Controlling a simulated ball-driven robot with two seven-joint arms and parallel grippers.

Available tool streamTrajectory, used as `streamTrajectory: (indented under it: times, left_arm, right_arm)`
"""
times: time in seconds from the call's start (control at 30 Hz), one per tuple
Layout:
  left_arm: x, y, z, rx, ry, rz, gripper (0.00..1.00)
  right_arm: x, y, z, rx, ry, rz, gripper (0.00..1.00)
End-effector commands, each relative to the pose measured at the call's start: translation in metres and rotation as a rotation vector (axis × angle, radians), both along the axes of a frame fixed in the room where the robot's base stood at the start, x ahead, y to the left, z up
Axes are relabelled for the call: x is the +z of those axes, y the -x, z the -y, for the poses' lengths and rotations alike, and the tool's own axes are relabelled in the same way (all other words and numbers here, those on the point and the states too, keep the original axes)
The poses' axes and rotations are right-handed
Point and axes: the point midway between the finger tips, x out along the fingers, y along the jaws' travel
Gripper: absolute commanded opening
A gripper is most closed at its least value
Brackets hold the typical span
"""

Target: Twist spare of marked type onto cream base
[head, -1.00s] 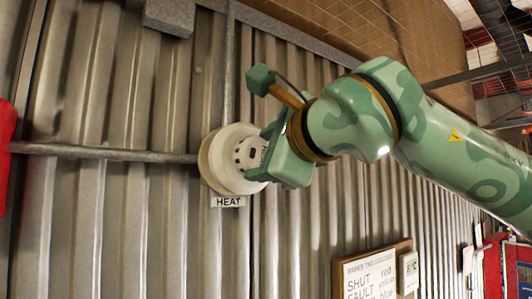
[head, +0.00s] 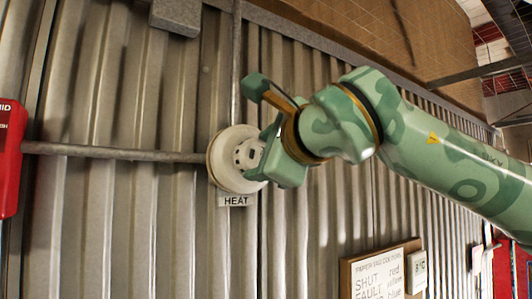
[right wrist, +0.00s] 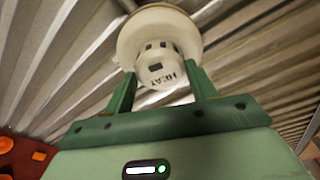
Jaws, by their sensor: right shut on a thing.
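The cream base (head: 219,177) is a round disc on the corrugated wall, above a plate reading HEAT (head: 236,201). The base also shows at the top of the right wrist view (right wrist: 133,42). A white slotted detector (head: 246,155) sits against the base's face; in the right wrist view it (right wrist: 155,72) bears the word HEAT. Whether it is locked in cannot be told. My right gripper (head: 268,155) is shut on the detector, with a finger on each side in the right wrist view (right wrist: 161,82). My left gripper is not in view.
A conduit (head: 110,152) runs from the left to the base, and another pipe rises above it. A red box (head: 9,155) is at the left edge. A grey box (head: 176,15) is above. A notice board (head: 382,272) hangs at lower right.

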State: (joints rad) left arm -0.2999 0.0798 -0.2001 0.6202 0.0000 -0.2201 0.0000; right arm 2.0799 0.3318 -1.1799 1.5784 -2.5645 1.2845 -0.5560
Motion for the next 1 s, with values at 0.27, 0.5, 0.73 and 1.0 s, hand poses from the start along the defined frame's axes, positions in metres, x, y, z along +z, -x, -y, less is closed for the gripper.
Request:
streamTrajectory:
  times: [0.27,0.5,0.73,1.0]
  left_arm:
    - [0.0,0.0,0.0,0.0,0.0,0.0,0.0]
    - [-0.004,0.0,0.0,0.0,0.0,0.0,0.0]
    - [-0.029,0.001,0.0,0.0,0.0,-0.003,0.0]
    - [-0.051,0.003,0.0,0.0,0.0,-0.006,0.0]
  right_arm:
    - [0.0,0.0,0.0,0.0,0.0,0.001,0.82]
    - [-0.001,0.005,0.003,0.0,0.0,0.001,0.82]
    - [0.0,0.047,0.028,-0.001,-0.001,0.005,0.82]
    - [0.007,0.109,0.063,-0.002,-0.001,0.005,0.82]
